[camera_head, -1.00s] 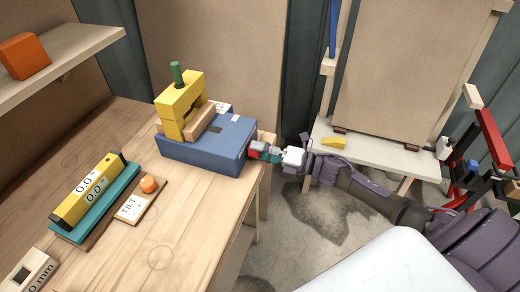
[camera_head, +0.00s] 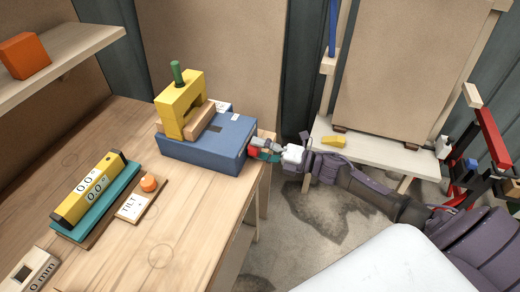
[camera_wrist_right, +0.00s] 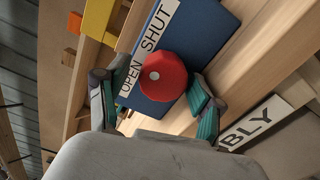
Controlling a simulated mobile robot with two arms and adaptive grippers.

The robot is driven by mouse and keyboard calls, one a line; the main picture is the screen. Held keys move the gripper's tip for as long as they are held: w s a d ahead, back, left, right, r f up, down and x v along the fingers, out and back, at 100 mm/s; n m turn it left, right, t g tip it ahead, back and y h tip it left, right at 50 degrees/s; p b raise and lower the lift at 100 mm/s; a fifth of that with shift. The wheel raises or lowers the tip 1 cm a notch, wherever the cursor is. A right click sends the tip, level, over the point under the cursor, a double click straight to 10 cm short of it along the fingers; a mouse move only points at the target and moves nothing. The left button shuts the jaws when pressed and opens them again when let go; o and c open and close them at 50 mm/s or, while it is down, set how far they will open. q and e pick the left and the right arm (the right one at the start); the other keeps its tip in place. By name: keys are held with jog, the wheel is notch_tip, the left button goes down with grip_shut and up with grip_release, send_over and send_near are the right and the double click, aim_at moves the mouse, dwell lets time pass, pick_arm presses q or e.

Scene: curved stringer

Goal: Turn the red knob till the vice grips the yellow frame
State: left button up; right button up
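The yellow frame (camera_head: 180,103), with a green peg on top, stands upright on the blue vice body (camera_head: 205,150) beside wooden jaws (camera_head: 201,122). I cannot tell whether the jaws touch it. The red knob (camera_wrist_right: 163,76) is on the vice's right end, beside a strip reading OPEN and SHUT. It is partly hidden in the head view (camera_head: 252,151). My right gripper (camera_head: 263,149) is at the knob. In the right wrist view its teal-padded fingers (camera_wrist_right: 155,105) are spread on either side of the knob, the left one with a gap, the right one close. My left gripper is not in view.
A yellow level (camera_head: 90,190) on a teal block and a TILT card (camera_head: 131,206) with an orange knob lie on the bench (camera_head: 190,235). A shelf (camera_head: 75,55) with an orange block overhangs at left. A pale stool (camera_head: 375,157) stands behind my right arm.

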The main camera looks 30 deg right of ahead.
jog(key=shift+s+f, duration=0.1)
jog(key=shift+f, duration=0.15)
jog(key=shift+s+d+f, duration=0.1)
jog(key=shift+s+d, duration=0.3)
jog(key=v, duration=0.6)
jog(key=shift+s+d+r, duration=0.25)
jog(key=shift+d+r, duration=0.05)
